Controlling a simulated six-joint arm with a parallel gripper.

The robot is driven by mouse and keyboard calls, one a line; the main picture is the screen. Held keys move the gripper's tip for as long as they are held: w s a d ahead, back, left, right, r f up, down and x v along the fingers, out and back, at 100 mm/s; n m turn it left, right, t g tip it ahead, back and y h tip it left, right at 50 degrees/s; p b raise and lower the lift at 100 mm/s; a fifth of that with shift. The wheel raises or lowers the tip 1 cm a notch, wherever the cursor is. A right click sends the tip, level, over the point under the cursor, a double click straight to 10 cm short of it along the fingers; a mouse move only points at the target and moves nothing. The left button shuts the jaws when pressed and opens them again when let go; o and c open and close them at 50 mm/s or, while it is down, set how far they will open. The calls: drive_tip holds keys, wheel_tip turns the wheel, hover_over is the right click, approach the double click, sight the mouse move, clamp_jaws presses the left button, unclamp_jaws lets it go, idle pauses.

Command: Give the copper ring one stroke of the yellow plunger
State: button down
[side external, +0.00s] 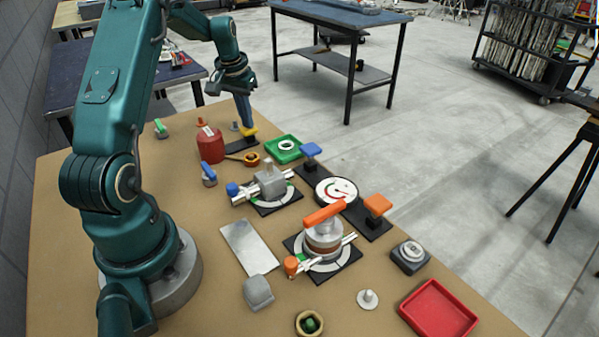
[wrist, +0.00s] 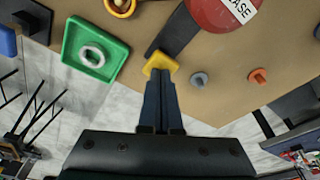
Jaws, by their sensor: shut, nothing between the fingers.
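The red grease can (side external: 210,146) stands on the far part of the table, with a dark flat bar reaching out from it. The yellow plunger (side external: 248,132) is at the end of that bar; in the wrist view its yellow square top (wrist: 160,64) shows just past my fingertips. The copper ring (side external: 250,158) lies close to the plunger; it is partly cut off at the top of the wrist view (wrist: 120,6). My gripper (side external: 245,122) is shut and empty, pointing down at the plunger top. I cannot tell whether the fingertips touch it.
A green tray (side external: 283,158) holding a pale ring is right of the copper ring. A grey peg (wrist: 198,80) and an orange peg (wrist: 258,76) stand near the can. Clamp fixtures, a dial (side external: 336,200) and a red tray (side external: 460,308) fill the nearer table.

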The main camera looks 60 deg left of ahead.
drive_tip(key=shift+f, duration=0.25)
drive_tip(key=shift+r, duration=2)
wheel_tip(320, 180, up, 5)
